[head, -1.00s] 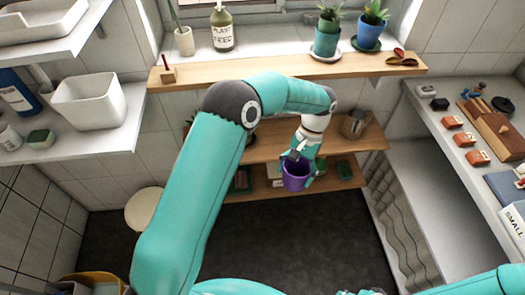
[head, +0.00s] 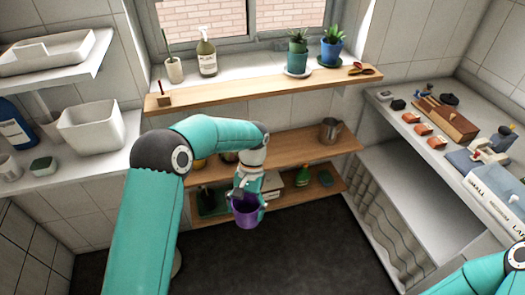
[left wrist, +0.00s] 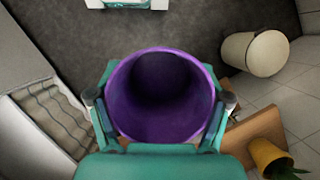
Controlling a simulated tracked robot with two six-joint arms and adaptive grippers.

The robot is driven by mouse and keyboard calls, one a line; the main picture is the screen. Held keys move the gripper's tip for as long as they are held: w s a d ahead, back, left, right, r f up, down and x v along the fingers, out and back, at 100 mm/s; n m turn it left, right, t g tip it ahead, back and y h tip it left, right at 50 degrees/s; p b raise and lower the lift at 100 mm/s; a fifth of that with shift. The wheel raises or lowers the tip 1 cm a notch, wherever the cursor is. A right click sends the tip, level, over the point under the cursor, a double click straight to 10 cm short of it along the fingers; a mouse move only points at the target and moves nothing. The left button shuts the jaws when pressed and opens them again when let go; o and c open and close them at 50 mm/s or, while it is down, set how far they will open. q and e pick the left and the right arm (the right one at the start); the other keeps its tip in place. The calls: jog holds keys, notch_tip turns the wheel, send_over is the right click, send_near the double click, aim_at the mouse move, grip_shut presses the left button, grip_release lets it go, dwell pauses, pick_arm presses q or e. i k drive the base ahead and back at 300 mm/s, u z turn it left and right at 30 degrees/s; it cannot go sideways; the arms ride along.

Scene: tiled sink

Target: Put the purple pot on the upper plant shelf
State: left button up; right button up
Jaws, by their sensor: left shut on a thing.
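The purple pot (head: 247,215) hangs in my left gripper (head: 247,196), which is shut on it, in front of the lower wooden shelf. In the left wrist view the pot's open mouth (left wrist: 160,95) faces the camera, and a gripper finger lies on each side of it. The pot looks empty, though its inside is dark. The upper plant shelf (head: 290,150) runs behind and above the pot. A metal jug (head: 331,130) stands toward its right end. My left arm hides part of its left end. My right gripper is out of view; only part of that arm shows.
The lower shelf (head: 290,208) holds several small things. A yellow pot (left wrist: 268,157) shows in the wrist view. A counter (head: 385,107) stands at right. The upper shelf's middle looks clear.

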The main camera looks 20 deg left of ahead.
aim_at(284, 151)
jog(key=i, duration=1)
jog(key=u, duration=0.05)
